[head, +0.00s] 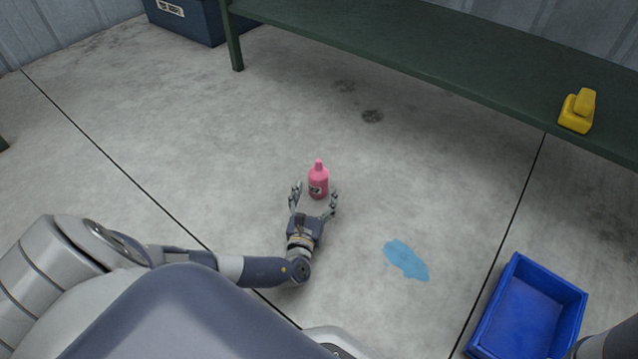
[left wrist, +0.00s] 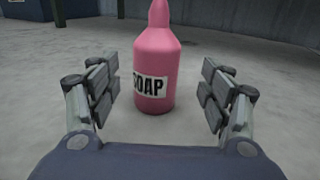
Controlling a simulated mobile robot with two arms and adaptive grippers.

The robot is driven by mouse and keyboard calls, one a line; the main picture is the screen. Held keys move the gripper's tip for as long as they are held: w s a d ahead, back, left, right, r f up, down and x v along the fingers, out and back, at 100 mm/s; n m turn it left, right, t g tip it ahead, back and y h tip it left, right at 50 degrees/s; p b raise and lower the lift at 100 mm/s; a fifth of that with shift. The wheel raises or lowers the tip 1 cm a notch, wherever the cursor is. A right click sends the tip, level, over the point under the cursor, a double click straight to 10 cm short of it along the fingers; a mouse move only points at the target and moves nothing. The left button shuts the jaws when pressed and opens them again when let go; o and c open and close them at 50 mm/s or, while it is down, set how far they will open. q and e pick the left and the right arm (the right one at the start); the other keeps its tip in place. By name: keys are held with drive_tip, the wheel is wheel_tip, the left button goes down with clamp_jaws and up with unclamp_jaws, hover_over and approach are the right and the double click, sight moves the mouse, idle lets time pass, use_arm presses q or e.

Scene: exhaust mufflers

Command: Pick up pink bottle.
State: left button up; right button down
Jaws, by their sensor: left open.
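The pink bottle (head: 318,182) stands upright on the concrete floor near the middle of the head view. In the left wrist view the bottle (left wrist: 157,72) carries a white label reading "SOAP", and its top is cut off by the frame edge. My left gripper (head: 314,192) is open, its fingers pointing at the bottle. In the left wrist view the left gripper (left wrist: 160,90) has one finger on each side of the bottle, with a gap on both sides. The bottle appears at or just beyond the fingertips. My right gripper is not in view.
A blue bin (head: 528,312) sits at the lower right. A light blue patch (head: 406,260) lies on the floor. A dark green bench (head: 420,50) crosses the back, with a yellow object (head: 577,111) on it. A dark blue box (head: 190,20) stands at the back left.

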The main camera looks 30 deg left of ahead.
sight(316, 186)
use_arm(q)
drive_tip(key=shift+b+x, duration=0.35)
drive_tip(key=shift+x, duration=0.5)
drive_tip(key=b+x, duration=0.1)
drive_tip(key=x, duration=0.1)
drive_tip(key=b+x, duration=0.2)
drive_tip(key=shift+s+a+f, duration=0.15)
drive_tip(key=shift+a, duration=0.1)
drive_tip(key=shift+w+a+b, duration=0.1)
drive_tip(key=shift+w+b, duration=0.25)
drive_tip(key=shift+r, duration=0.2)
drive_tip(key=c, duration=1.3)
